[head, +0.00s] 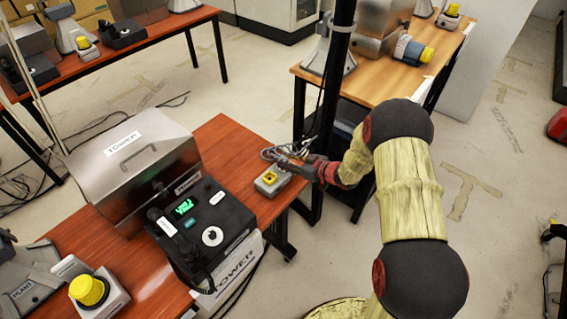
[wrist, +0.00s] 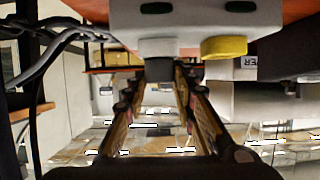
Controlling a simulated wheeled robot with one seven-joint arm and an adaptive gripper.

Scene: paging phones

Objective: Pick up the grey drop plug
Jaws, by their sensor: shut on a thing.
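The grey drop plug (wrist: 157,75) is a small dark grey block in the wrist view. It sits against the side of a pale grey box (wrist: 120,25) that has a yellow button (wrist: 224,47). My gripper (wrist: 160,85) has its two fingertips on either side of the plug and is shut on it. In the head view my gripper (head: 290,165) reaches the far right corner of the red-brown table, beside the grey box (head: 268,187). The plug is too small and covered to make out there. A grey cable (wrist: 50,60) runs off to the left in the wrist view.
The steel TOWER case (head: 130,165) and a black desk phone (head: 203,230) stand on the same table (head: 225,135), left of the box. A dark upright post (head: 330,90) rises close to my gripper. A wooden table (head: 390,85) stands behind. Open floor lies to the right.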

